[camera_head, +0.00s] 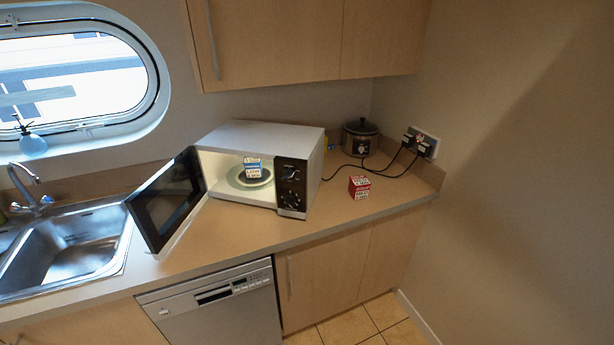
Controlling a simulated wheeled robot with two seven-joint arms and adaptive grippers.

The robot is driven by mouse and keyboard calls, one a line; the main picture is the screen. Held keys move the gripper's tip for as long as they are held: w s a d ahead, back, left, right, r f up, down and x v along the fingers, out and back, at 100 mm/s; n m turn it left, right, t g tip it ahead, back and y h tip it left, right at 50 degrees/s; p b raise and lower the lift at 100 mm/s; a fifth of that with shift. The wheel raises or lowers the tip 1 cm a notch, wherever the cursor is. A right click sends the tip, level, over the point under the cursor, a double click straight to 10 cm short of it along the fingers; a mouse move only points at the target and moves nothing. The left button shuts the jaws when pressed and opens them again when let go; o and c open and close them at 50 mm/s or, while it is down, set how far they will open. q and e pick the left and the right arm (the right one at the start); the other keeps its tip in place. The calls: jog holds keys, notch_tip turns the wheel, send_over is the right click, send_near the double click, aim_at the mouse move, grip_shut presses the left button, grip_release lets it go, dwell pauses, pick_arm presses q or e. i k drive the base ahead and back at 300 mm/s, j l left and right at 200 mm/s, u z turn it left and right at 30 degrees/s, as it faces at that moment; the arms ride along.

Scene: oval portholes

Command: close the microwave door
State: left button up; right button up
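The microwave (265,138) stands on the counter with a light cavity and a dark control panel on its right side. Its door (166,199) is wide open, hinged on the left and swung out toward the front left, close to the sink's edge. A blue and white box (253,167) sits inside on the round turntable plate (236,181). Neither of my grippers shows in the head view.
The sink (70,245) and tap (30,190) are left of the door. A red and white box (359,187) and a slow cooker (360,138) are right of the microwave. Upper cabinets (290,40) hang above. Counter in front of the microwave (240,232) is clear.

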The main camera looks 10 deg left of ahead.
aim_at(171, 198)
jog(key=j, duration=0.45)
jog(key=k+j+z, duration=0.1)
jog(key=j, duration=0.4)
jog(key=k+j, duration=0.1)
jog(key=j, duration=0.35)
jog(key=k+j+z, duration=0.1)
jog(key=j, duration=0.35)
jog(key=k+j, duration=0.1)
jog(key=j, duration=0.85)
jog(key=k+j+z, duration=0.1)
jog(key=j, duration=0.35)
jog(key=k+j, duration=0.2)
jog(key=j, duration=0.25)
jog(key=i+z, duration=0.05)
